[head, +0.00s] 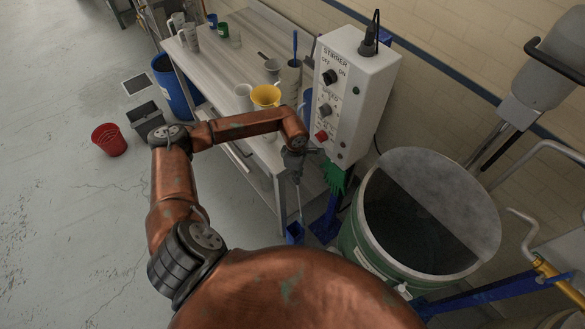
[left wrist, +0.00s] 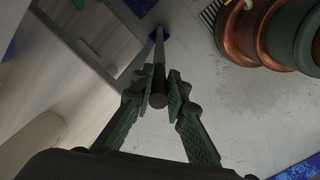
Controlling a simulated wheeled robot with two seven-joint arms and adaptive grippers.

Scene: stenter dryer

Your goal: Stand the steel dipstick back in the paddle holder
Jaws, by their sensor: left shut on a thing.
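My left gripper (head: 296,163) hangs over the floor between the bench and the drum, pointing down. It is shut on the upper part of the thin steel dipstick (head: 300,203), which hangs close to upright. In the left wrist view the fingers (left wrist: 160,92) pinch the dipstick (left wrist: 159,66) near its dark round top end. My right gripper is not in view.
The grey control box (head: 357,90) stands behind the gripper, with a green glove (head: 333,178) below it. The green drum (head: 352,245) with a half-open lid is to the right. The left floor is mostly free.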

